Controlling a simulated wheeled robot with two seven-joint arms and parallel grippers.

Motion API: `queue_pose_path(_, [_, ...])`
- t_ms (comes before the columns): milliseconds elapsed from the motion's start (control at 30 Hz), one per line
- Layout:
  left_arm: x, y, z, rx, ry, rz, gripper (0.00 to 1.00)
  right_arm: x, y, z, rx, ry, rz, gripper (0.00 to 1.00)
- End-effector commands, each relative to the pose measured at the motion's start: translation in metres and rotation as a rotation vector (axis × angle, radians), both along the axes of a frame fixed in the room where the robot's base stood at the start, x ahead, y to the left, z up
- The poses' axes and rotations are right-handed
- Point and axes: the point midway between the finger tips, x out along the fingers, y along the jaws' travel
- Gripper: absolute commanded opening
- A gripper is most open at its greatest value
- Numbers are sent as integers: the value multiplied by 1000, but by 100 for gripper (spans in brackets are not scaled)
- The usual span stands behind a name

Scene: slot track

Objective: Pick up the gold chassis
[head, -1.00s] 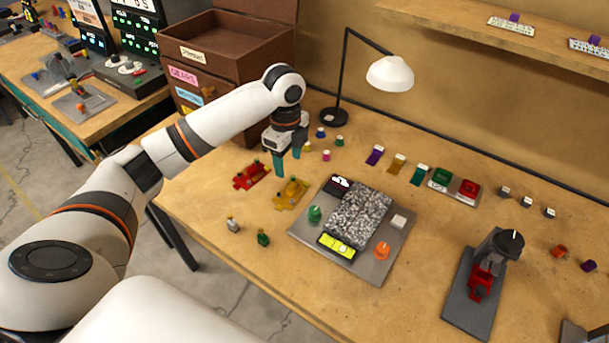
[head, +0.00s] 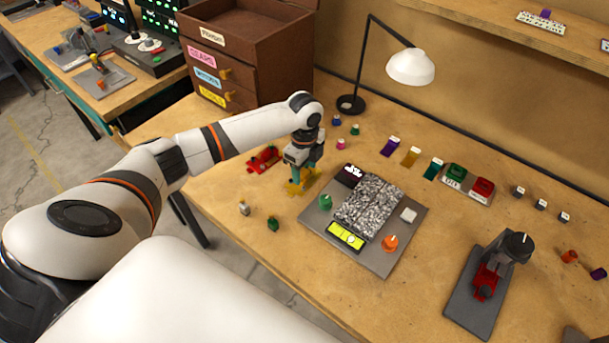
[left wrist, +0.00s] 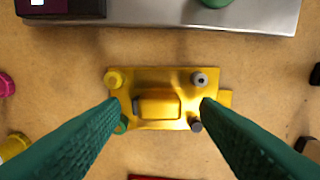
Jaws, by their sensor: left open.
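The gold chassis (left wrist: 159,104) lies flat on the table between my left gripper's two green fingers in the left wrist view. It is a yellow plate with a raised middle block and a round peg near each corner. In the head view the gold chassis (head: 298,187) shows just below the fingertips, partly covered by them. My left gripper (head: 304,172) is open, one finger towards each side of the chassis; I cannot tell whether they touch it. The fingers also show large in the left wrist view (left wrist: 160,118). My right gripper is not in view.
A red chassis (head: 263,159) lies just behind and left. A grey board (head: 380,260) with a speckled panel stands close on the right. Two small figures (head: 272,223) stand in front. The lamp (head: 352,103) and brown drawer cabinet (head: 262,80) are behind.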

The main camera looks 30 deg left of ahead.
Motion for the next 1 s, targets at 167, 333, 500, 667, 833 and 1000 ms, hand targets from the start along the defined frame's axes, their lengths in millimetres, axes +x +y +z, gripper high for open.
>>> queue_pose_path(167, [0,0,-10,0,0,0,56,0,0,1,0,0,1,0])
queue_pose_path(333, [0,0,-10,1,0,0,56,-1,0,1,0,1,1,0])
queue_pose_path(500, [0,0,-10,1,-1,0,29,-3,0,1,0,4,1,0])
queue_pose_path(667, [0,0,-10,1,-1,0,7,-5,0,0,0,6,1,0])
queue_pose_path(833, [0,0,-9,1,-1,0,7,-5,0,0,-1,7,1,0])
queue_pose_path(1000, [1,0,4,1,-4,-1,6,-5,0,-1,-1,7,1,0])
